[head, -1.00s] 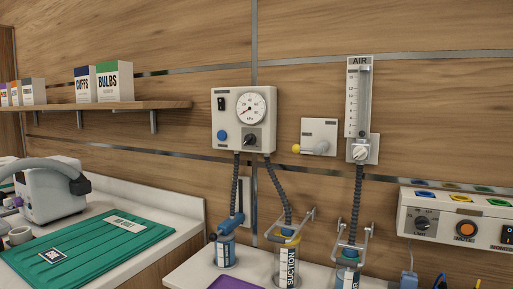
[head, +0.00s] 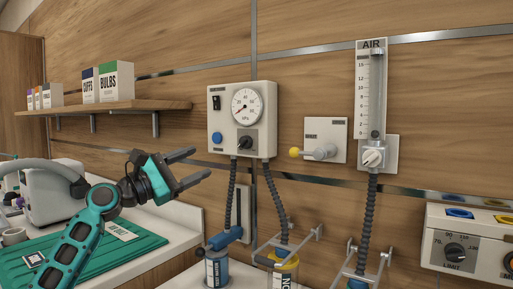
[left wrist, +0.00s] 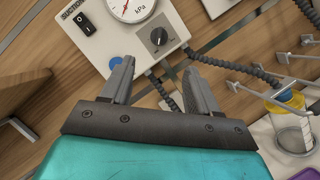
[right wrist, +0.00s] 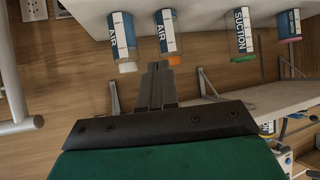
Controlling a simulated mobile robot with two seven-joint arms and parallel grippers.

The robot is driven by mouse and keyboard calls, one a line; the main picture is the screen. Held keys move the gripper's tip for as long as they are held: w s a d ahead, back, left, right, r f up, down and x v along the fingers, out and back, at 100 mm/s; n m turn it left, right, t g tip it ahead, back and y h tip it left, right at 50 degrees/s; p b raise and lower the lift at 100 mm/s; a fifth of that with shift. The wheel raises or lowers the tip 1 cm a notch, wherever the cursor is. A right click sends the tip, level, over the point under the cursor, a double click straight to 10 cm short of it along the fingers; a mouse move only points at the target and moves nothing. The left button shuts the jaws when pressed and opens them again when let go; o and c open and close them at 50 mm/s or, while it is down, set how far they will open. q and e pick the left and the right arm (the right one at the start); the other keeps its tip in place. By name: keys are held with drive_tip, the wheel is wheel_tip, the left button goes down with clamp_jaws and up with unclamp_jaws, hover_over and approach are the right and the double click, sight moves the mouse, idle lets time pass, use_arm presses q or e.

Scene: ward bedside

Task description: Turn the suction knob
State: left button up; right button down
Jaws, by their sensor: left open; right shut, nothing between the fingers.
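The suction knob (head: 246,143) is a dark round knob on a grey plate at the lower right of the white suction unit (head: 221,124) on the wall. In the left wrist view the knob (left wrist: 158,37) shows ahead, beyond my fingers and a little above them. My left gripper (head: 202,164) is open and empty, left of the unit in the head view and apart from it. It also shows in the left wrist view (left wrist: 157,72). My right gripper (right wrist: 159,68) is shut and empty; it is out of the head view, near labelled bottles.
The unit also has a gauge (head: 246,106), a rocker switch (head: 216,103) and a blue button (head: 217,138). Dark hoses hang below it. A yellow-tipped lever (head: 320,152) and an air flowmeter (head: 370,105) are to its right. A shelf (head: 150,106) is at the left.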

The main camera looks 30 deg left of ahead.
sight(241, 143)
use_arm(q)
drive_tip(key=p+x, duration=0.2)
drive_tip(key=x, duration=1.1)
drive_tip(key=shift+w+r, duration=0.1)
drive_tip(key=shift+w, duration=0.05)
drive_tip(key=c, duration=1)
